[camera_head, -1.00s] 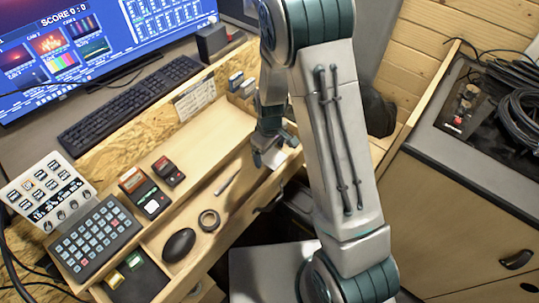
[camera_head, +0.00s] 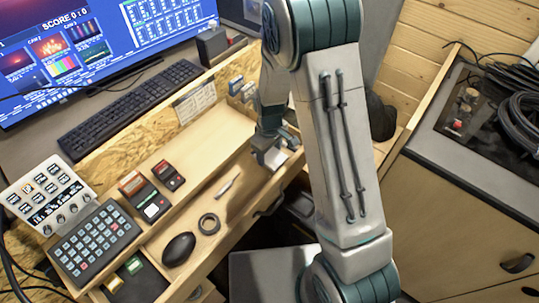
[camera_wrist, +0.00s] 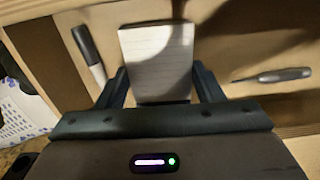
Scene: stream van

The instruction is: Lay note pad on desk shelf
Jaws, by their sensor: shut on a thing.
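A pale, lined note pad (camera_wrist: 158,62) is held between the two dark fingers of my gripper (camera_wrist: 160,75) in the wrist view. Its lower part is hidden by the gripper body. In the head view, my gripper (camera_head: 270,150) is at the right end of the light wooden desk shelf (camera_head: 205,140), and a small pale part of the pad (camera_head: 279,160) shows beneath it. Whether the pad touches the wood below cannot be told.
The open drawer in front holds a pen-like tool (camera_head: 224,187), a tape roll (camera_head: 208,223) and a black mouse (camera_head: 179,249). The wrist view shows a marker (camera_wrist: 89,53) left of the pad and a screwdriver (camera_wrist: 273,75) right. The middle of the shelf is clear.

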